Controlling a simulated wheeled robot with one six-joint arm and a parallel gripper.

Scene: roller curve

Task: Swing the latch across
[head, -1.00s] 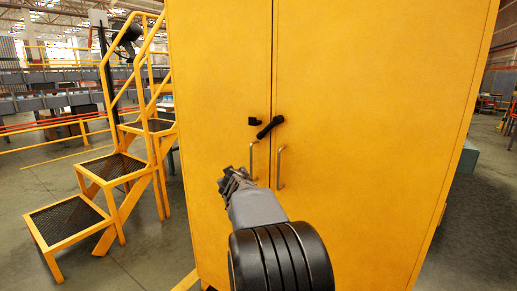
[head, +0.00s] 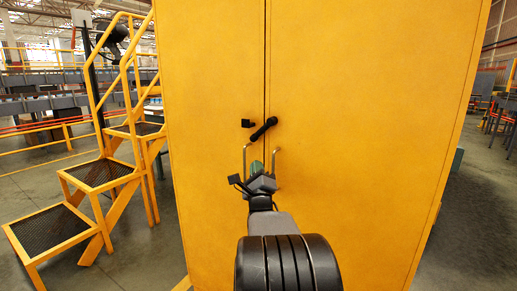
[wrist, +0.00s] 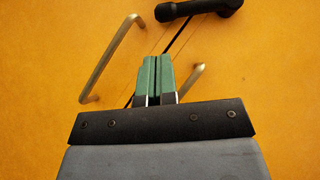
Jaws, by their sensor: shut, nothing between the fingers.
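A black latch (head: 263,128) is mounted on the front of a yellow cabinet (head: 350,80), by the seam between its two doors. A small black catch (head: 247,123) sits on the left door, apart from the bar. My gripper (head: 260,166) is below the latch, between the two door handles. In the wrist view the green fingertips (wrist: 153,58) are shut together and empty, and the latch (wrist: 198,9) shows above them at the top edge.
The left door handle (wrist: 112,58) and right door handle (wrist: 184,82) stand out on either side of my fingers. Yellow steps with a railing (head: 100,172) stand left of the cabinet. Open floor (head: 475,220) lies to the right.

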